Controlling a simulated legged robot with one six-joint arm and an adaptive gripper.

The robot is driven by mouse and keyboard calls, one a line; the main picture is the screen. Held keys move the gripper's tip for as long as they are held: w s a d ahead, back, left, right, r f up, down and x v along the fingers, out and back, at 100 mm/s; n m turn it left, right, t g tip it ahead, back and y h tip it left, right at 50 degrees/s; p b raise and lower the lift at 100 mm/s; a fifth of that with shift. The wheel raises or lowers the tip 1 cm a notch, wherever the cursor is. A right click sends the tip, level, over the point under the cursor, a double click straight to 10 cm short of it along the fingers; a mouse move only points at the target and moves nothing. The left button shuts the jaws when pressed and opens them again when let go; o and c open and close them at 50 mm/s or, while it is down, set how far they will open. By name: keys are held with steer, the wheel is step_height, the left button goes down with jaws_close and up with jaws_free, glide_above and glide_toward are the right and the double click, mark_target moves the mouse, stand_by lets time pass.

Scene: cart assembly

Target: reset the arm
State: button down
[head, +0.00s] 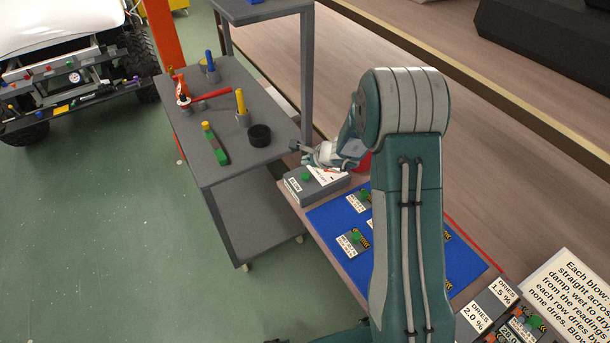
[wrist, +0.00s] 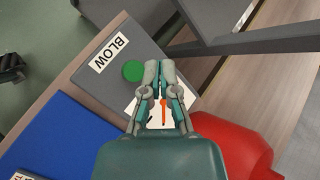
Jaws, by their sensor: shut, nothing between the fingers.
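In the wrist view my gripper (wrist: 158,68) is shut and empty. Its fingertips show just beside a green button (wrist: 133,71) on the grey box (wrist: 110,40), which has a white label reading BLOW. I cannot tell whether the fingertips touch the box. A white dial card with an orange needle (wrist: 164,108) shows partly between and behind the fingers.
A red rounded object (wrist: 235,145) lies close beside my gripper. A blue mat (head: 335,222) with several green-buttoned units is on the bench. A grey cart (head: 210,165) holds tools and a black cup. Labelled boxes (head: 490,305) stand at lower right. Green floor (head: 90,220) is open at left.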

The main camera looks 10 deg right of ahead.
steer(key=shift+r, duration=0.75)
steer(key=shift+a+r, duration=0.1)
steer(key=shift+r, duration=0.2)
steer(key=s+a+r+n+g+y, duration=0.1)
steer(key=s+a+r+n, duration=0.2)
steer(key=s+r+n, duration=0.5)
steer(key=s+a+r+n+g, duration=0.1)
steer(key=s+a+r+n, duration=0.3)
steer(key=s+r, duration=0.5)
steer(key=s+d+r+n+h, duration=0.2)
steer(key=s+d+r+n, duration=0.1)
steer(key=s, duration=0.6)
steer(key=s+d+r+n+h, duration=0.3)
steer(key=s+n, duration=0.3)
steer(key=s, duration=0.4)
steer(key=shift+s+d+r+h, duration=0.15)
steer(key=shift+d+r+h, duration=0.15)
steer(key=shift+d+r, duration=0.15)
